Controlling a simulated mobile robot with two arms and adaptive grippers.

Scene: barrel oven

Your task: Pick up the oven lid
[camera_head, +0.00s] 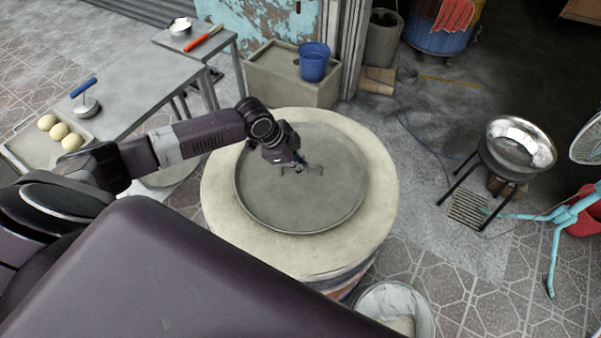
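The oven lid (275,205) is a round grey metal disc with a raised rim. It lies flat on the pale round top of the barrel oven (235,235) in the middle of the view. A small handle (289,170) stands near the lid's centre. My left arm comes in from the left, and my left gripper (300,163) points down at the handle. Its fingers are small and partly hidden by the wrist, so I cannot tell whether they are open or shut on the handle. My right gripper is not in view.
A metal table (150,92) with a tray of dough balls (60,131) and a blue-handled tool (86,98) stands left. A blue bucket (313,66) sits behind the oven. A metal bowl on a stand (518,145) is at right. A white bucket (420,305) stands in front.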

